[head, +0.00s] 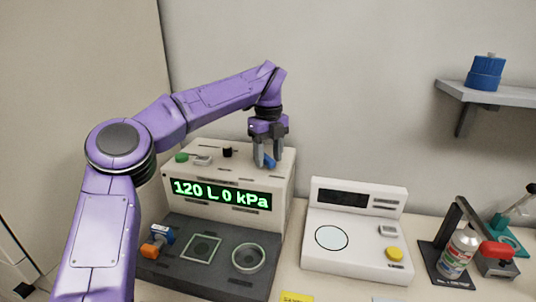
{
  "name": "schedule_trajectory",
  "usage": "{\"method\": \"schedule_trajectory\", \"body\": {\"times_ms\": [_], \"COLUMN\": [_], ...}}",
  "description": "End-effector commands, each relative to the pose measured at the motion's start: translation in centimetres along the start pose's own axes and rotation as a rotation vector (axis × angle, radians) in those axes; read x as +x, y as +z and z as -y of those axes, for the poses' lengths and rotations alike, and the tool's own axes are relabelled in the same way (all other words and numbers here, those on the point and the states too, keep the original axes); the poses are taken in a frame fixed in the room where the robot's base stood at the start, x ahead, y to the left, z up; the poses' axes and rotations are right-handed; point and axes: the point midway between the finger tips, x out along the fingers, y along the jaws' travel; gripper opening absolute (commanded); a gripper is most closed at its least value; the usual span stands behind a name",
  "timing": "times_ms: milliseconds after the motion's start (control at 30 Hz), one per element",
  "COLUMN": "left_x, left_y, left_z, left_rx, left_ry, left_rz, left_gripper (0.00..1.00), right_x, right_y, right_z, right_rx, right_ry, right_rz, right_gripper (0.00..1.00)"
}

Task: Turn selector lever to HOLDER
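The particle classifier (283,192) is a pale box with a dark base and a green readout (222,194) of "120 L 0 kPa". A blue lever (270,161), which looks like the selector lever, is on its top at the right. My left gripper (268,162) points down over it from above. Its two fingers are apart, with the blue lever showing between and partly behind them. I cannot tell whether the fingers touch it. The lever's markings, including HOLDER, are not legible. My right gripper is out of view.
The box top also has a green button (182,157) and a black knob (227,152). The base holds a blue and orange part (157,242) and a round ring (249,257). A white scale-like device (351,267), a spray can (459,253) and a wall shelf (510,96) are to the right.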

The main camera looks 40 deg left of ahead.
Motion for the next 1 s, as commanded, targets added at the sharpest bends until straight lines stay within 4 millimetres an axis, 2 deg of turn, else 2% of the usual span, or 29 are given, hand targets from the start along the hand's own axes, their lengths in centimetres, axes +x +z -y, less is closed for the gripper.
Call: {"method": "schedule_trajectory", "body": {"times_ms": [133,200,267,500,600,733,1000], "left_x": [-0.2,-1.0,-2.1,-8.1,-9.7,-10.5,-10.5], "left_y": [0.0,0.0,0.0,0.0,0.0,0.0,0.0], "left_z": [0.0,0.0,0.1,0.1,0.0,0.0,0.0], "left_rx": [0.001,0.001,0.0,-0.001,-0.001,0.0,0.0], "left_ry": [0.001,0.001,0.0,0.0,0.001,0.001,0.001], "left_rz": [0.0,0.0,0.002,0.002,0.001,0.0,-0.001], "left_gripper": [0.51,0.51,0.51,0.51,0.51,0.51,0.51], "right_x": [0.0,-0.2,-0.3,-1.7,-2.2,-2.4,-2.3], "right_y": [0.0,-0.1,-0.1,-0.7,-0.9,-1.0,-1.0], "right_z": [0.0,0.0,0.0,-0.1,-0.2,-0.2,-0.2], "right_rx": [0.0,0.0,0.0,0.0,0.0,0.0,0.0], "right_ry": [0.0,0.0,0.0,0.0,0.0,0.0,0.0], "right_rz": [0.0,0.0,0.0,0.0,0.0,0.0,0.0], "right_gripper": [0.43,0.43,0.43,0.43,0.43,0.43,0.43]}}
